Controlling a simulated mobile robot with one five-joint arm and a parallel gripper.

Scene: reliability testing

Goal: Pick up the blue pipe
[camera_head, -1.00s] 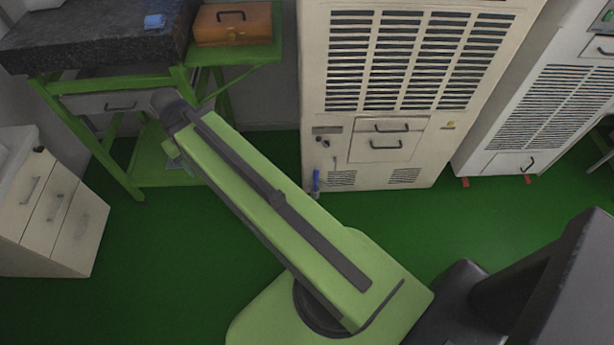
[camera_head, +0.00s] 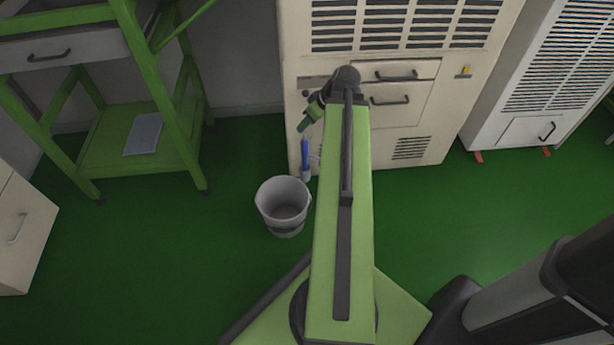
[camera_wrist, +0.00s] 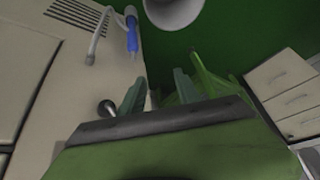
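The blue pipe (camera_head: 305,150) stands upright low against the front of the beige cabinet, with a pale lower end. It also shows in the wrist view (camera_wrist: 132,38) at the upper left, beyond my fingers and clear of them. My gripper (camera_head: 309,121) is just above the pipe in the head view, at the end of my raised arm; I cannot judge the depth between them. In the wrist view my gripper (camera_wrist: 160,88) has its two green fingers apart, with nothing between them.
A grey bucket (camera_head: 284,208) stands on the green floor left of my arm. The beige cabinet (camera_head: 425,118) blocks the space behind the pipe. A pale curved hose (camera_wrist: 97,38) is beside the pipe. A green-framed table (camera_head: 103,160) stands left. Floor is clear right of my arm.

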